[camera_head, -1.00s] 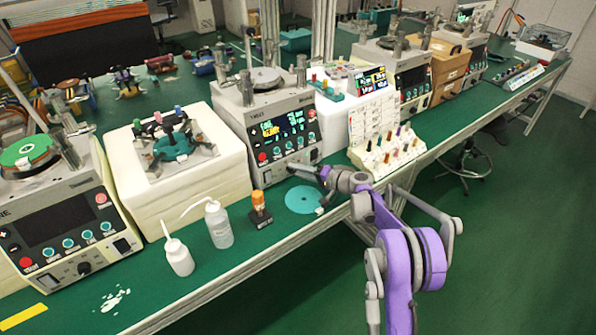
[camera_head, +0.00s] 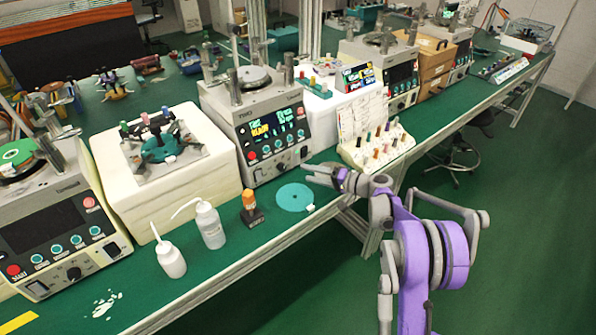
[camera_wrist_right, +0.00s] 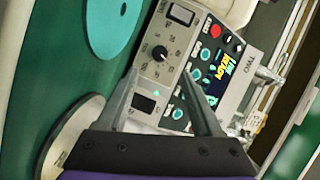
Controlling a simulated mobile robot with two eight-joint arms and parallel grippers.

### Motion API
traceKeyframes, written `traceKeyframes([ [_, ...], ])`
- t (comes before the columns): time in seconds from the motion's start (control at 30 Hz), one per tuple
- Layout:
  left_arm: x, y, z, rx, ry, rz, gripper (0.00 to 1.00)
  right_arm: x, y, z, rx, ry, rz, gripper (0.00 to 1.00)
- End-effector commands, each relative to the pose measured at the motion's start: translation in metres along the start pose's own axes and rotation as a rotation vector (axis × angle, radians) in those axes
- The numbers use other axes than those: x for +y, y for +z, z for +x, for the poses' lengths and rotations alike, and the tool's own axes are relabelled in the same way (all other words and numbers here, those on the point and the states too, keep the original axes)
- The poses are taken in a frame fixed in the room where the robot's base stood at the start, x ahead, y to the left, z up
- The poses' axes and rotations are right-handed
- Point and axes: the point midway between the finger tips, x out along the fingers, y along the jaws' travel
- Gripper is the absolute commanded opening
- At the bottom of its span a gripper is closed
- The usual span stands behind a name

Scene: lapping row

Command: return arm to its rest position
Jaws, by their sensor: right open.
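My right gripper (camera_head: 308,170) is open and empty. It hangs over the bench's front part, in front of the machine marked TWO (camera_head: 262,125) and just behind and right of a teal disc (camera_head: 294,197). My purple and grey right arm reaches in from the lower right, over the floor beside the bench. In the right wrist view the two grey fingers (camera_wrist_right: 160,76) stand apart, with the machine's control panel (camera_wrist_right: 185,75) showing between and beyond them. The teal disc (camera_wrist_right: 112,25) lies at the upper left there. My left gripper is not in view.
An orange-capped stamp-like item (camera_head: 250,207) and two white bottles (camera_head: 209,225) (camera_head: 170,258) stand left of the disc. A rack of coloured pegs (camera_head: 378,148) sits right of the gripper. The green floor (camera_head: 520,230) right of the bench is mostly clear.

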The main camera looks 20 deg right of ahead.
Motion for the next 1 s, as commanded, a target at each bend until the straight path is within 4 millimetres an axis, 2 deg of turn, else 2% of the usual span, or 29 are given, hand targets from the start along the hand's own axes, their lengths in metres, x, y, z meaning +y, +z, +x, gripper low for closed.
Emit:
traceKeyframes([
  [0.03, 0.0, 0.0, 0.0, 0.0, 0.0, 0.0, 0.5, 0.0, -0.001, -0.008, 0.003, 0.001, 0.0, 0.67],
  [0.2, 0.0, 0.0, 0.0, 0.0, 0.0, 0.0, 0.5, 0.0, 0.0, -0.02, 0.001, 0.0, 0.0, 0.67],
  [0.73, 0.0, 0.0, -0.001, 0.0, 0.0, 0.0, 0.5, -0.003, 0.002, -0.02, -0.004, 0.006, -0.001, 0.67],
  [0.87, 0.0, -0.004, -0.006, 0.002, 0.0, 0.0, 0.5, -0.025, 0.02, -0.017, -0.04, 0.062, -0.015, 0.67],
  [1.0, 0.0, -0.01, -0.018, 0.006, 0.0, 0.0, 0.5, -0.065, 0.064, -0.019, -0.116, 0.195, -0.052, 0.67],
])
